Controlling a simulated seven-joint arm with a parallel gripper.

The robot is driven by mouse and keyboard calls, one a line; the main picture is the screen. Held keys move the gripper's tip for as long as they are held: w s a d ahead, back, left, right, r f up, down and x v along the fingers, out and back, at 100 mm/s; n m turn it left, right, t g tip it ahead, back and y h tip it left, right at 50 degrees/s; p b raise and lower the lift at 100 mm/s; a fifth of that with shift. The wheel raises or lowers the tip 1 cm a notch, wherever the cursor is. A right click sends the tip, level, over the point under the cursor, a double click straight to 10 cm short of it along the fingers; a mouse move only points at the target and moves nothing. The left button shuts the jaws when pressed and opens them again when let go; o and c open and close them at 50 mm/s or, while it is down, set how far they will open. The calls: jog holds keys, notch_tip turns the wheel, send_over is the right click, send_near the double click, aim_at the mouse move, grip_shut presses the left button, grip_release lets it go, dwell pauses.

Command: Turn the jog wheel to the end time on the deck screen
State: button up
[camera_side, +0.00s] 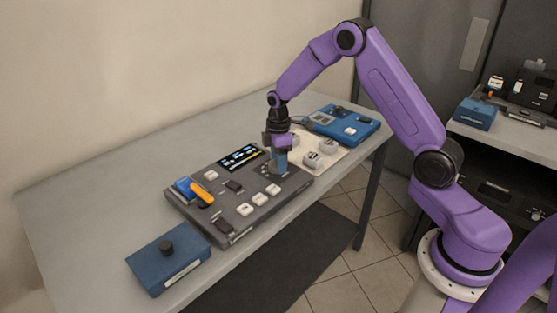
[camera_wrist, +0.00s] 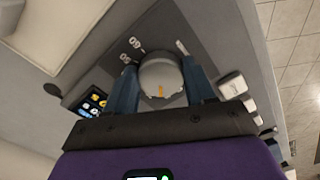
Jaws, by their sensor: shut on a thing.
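The deck (camera_side: 218,214) is a dark grey box on the table, with a lit screen (camera_side: 239,157) near its back edge. The screen also shows at the left in the wrist view (camera_wrist: 93,101), too small to read. The jog wheel (camera_wrist: 160,76) is a round grey knob with an orange mark on its face. My gripper (camera_side: 279,163) points down over the right end of the deck. Its two blue fingers (camera_wrist: 160,88) stand on either side of the wheel and are shut on it. In the side view the fingers hide the wheel.
A blue box with a black knob (camera_side: 168,258) sits in front of the deck. A blue unit (camera_side: 342,122) and a pale mat with grey knobs (camera_side: 327,146) lie beyond it. White keys (camera_side: 259,199) and an orange-and-blue item (camera_side: 197,191) are on the deck.

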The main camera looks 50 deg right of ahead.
jog(key=m, duration=0.4)
jog(key=shift+a+m, duration=0.15)
jog(key=shift+m, duration=0.15)
jog(key=m, duration=0.3)
jog(key=shift+m, duration=0.3)
jog(key=m, duration=0.3)
jog(key=shift+a+m, duration=0.1)
jog(key=shift+m, duration=0.2)
jog(key=shift+a+m, duration=0.1)
jog(key=shift+m, duration=1.8)
jog(key=shift+r, duration=0.1)
jog(key=o, duration=1)
jog(key=shift+o, duration=0.2)
